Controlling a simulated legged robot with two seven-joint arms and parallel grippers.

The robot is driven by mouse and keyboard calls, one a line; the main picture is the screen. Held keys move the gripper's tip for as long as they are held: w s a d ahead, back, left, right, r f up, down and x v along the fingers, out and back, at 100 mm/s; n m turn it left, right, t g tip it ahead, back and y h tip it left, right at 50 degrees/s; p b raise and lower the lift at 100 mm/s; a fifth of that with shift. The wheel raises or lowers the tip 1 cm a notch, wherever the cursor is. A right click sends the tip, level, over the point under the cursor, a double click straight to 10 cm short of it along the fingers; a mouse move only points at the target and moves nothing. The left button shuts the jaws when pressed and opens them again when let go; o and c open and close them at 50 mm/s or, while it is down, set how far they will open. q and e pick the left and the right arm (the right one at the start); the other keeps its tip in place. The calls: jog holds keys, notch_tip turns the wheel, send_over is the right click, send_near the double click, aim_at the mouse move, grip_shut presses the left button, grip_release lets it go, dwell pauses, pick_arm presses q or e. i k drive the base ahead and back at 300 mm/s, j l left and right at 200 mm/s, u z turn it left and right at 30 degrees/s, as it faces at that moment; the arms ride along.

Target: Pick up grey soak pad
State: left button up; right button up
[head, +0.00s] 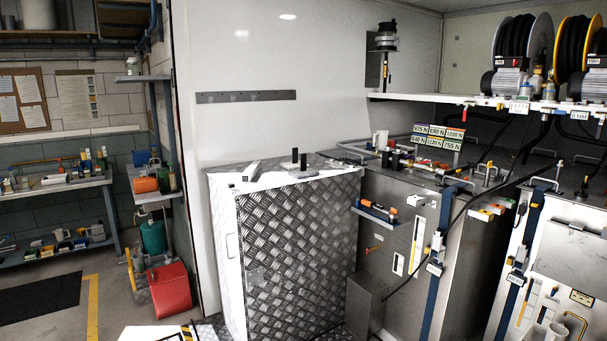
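I cannot pick out the grey soak pad for certain. A small light grey piece (251,172) lies tilted on the white top of the tread-plate cabinet (295,255), near its left end. Beside it, small dark upright pieces (299,159) stand on a flat grey base; I cannot tell what they are. Neither of my grippers shows in the head view.
Strapped metal tanks (430,215) with blue straps (438,235) stand at the right. A shelf (455,100) with hose reels (522,45) hangs above them. A red container (169,290) stands on the floor at left. Benches with bottles line the left wall.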

aim_at(305, 172)
jog(key=i+l+z, duration=0.15)
jog(key=i, duration=1)
